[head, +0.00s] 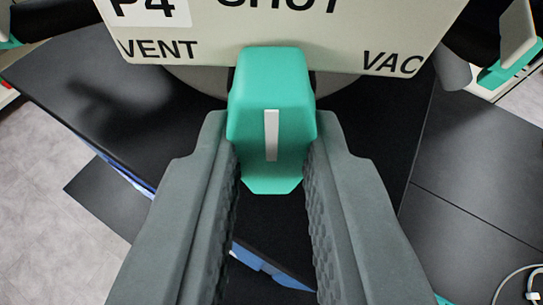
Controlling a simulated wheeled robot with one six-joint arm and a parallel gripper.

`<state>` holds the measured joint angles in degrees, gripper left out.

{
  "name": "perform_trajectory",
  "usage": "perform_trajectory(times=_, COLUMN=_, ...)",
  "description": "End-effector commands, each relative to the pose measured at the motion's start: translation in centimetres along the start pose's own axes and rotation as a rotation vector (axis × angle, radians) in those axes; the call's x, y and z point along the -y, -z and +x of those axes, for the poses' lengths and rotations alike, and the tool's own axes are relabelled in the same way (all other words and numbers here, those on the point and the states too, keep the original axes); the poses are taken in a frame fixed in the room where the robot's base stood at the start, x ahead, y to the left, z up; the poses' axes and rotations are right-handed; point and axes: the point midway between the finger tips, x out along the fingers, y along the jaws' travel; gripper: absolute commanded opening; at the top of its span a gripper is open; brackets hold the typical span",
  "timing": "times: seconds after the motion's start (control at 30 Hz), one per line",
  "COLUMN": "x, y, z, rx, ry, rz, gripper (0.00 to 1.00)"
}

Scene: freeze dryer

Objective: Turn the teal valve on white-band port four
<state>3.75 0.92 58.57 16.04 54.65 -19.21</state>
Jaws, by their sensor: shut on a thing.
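The teal valve handle (270,120) is in the upper middle of the head view, with a white mark pointing straight down the picture. Its plate (290,38) above it carries P4, SHUT at the top, VENT at the left and VAC at the right; the top of the lettering is cut off. My gripper (270,145) comes up from below, with one grey finger on each side of the handle, shut on it near the fingertips. The handle's lower end sits between the fingers. The white band is not clearly in view.
Parts of other teal valves show at the upper right (510,62) and the upper left edge. A black surface (90,80) lies below the plate. Dark floor mats (480,190) and pale floor (50,200) show further down. A white cable (515,285) lies at the lower right.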

Motion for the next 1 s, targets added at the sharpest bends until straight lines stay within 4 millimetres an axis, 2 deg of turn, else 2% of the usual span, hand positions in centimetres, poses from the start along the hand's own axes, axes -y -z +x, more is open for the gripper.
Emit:
perform_trajectory(times=0.7, x=-0.04, y=-0.06, z=0.07, rx=0.002, ry=0.027, rz=0.065, gripper=0.00)
perform_trajectory(times=0.73, x=-0.04, y=-0.06, z=0.07, rx=0.002, ry=0.027, rz=0.065, gripper=0.24)
perform_trajectory(times=0.8, x=-0.04, y=-0.06, z=0.06, rx=0.001, ry=0.027, rz=0.064, gripper=0.38)
perform_trajectory(times=1.0, x=-0.04, y=-0.03, z=0.04, rx=0.001, ry=0.027, rz=0.064, gripper=0.40)
